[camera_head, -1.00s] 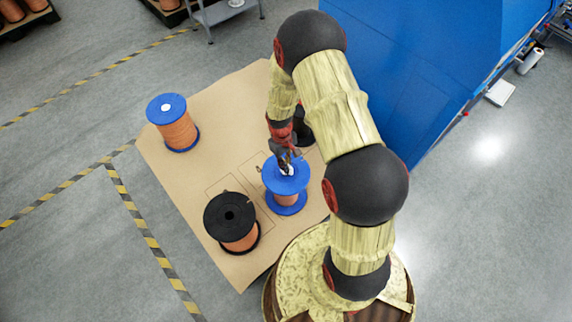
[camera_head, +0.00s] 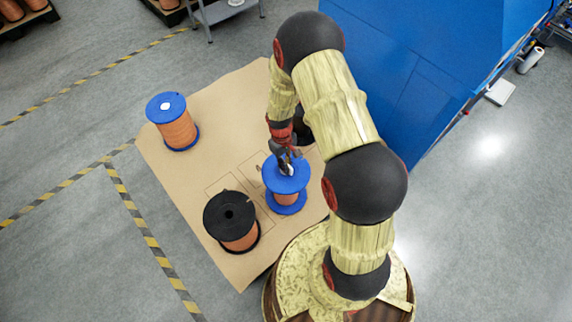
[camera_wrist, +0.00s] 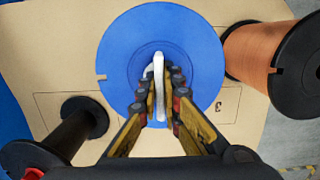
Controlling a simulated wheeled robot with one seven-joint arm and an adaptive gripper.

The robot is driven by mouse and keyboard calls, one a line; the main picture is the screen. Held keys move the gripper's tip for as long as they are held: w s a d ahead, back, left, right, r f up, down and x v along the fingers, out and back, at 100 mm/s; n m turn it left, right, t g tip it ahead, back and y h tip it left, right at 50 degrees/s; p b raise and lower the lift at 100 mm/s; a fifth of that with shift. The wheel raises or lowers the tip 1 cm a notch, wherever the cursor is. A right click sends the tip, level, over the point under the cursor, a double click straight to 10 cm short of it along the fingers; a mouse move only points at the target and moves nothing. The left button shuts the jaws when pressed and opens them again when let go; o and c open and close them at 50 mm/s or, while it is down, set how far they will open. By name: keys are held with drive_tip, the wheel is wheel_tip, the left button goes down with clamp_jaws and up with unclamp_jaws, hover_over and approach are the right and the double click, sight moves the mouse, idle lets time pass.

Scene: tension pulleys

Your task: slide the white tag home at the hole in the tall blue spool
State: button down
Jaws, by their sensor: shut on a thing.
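The blue spool (camera_head: 285,177) under my gripper stands upright on a brown board, with a little copper winding showing below its top flange. Its flange fills the middle of the wrist view (camera_wrist: 205,55). My gripper (camera_wrist: 160,102) is shut on the white tag (camera_wrist: 158,72), a narrow looped piece held over the middle of the flange. The tag also shows as a small white spot in the head view (camera_head: 287,170). The fingers and tag cover the hole, so I cannot tell how deep the tag sits.
Another blue spool (camera_head: 173,123), full of copper with a white spot on top, stands at the far left. A black-flanged copper spool (camera_head: 231,214) stands front left. A dark spool (camera_wrist: 75,130) is close by. The board (camera_head: 215,110) has clear room at its back.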

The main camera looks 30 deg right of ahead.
drive_tip(key=shift+f+b, duration=0.3)
drive_tip(key=shift+f, duration=0.3)
idle(0.4)
drive_tip(key=c, duration=1.9)
unclamp_jaws()
drive_tip(key=r, duration=0.4)
drive_tip(key=w+r, duration=0.1)
drive_tip(key=r, duration=0.7)
drive_tip(key=shift+w+a, duration=0.15)
drive_tip(key=shift+w, duration=0.05)
